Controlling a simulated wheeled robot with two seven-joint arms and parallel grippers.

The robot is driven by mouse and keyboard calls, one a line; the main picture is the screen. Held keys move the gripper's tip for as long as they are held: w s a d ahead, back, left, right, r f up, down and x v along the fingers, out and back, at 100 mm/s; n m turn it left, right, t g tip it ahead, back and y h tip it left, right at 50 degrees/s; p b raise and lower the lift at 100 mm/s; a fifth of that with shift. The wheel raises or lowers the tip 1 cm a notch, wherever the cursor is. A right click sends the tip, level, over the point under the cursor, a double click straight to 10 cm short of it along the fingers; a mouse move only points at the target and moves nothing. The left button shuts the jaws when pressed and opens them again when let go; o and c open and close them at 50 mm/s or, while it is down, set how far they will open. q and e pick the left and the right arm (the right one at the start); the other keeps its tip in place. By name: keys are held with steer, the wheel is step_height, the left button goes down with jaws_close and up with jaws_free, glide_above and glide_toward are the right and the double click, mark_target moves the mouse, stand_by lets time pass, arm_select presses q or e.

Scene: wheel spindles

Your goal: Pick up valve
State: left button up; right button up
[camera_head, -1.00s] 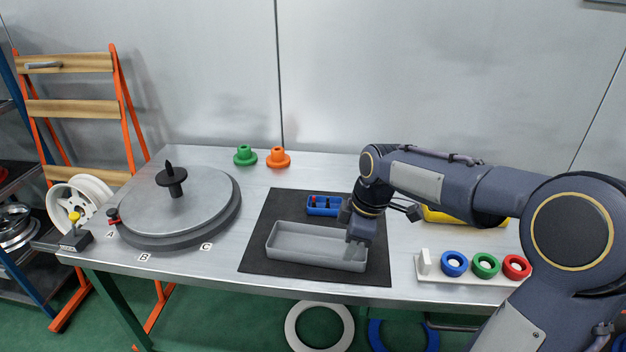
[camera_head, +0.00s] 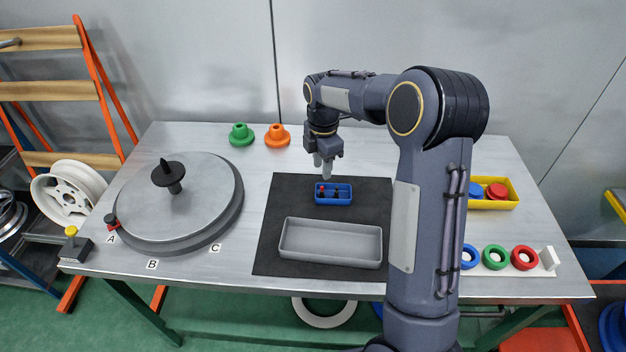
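A small blue box (camera_head: 346,200) with compartments sits on the black mat (camera_head: 272,240). In it is a small red-topped piece (camera_head: 321,188) at the left and a dark piece beside it; these may be valves, but they are too small to tell for sure. My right gripper (camera_head: 323,168) points down just above the back left of the blue box, with its pale fingers close together. I cannot tell how far apart the fingertips are. My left gripper is not in view.
An empty grey tray (camera_head: 330,262) lies in front of the blue box. A round turntable (camera_head: 205,205) with a black spindle stands left. Green (camera_head: 241,136) and orange (camera_head: 277,137) hubs stand behind. A yellow bin (camera_head: 493,204) and a ring holder (camera_head: 553,259) are right.

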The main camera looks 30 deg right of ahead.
mark_target(322, 187)
steer(key=f, duration=0.3)
steer(key=f+p, duration=0.1)
steer(key=f, duration=0.3)
steer(key=shift+w+d+f, duration=0.1)
steer(key=shift+d+f, duration=0.1)
steer(key=shift+f, duration=0.1)
steer(key=shift+c, duration=0.4)
jaws_close()
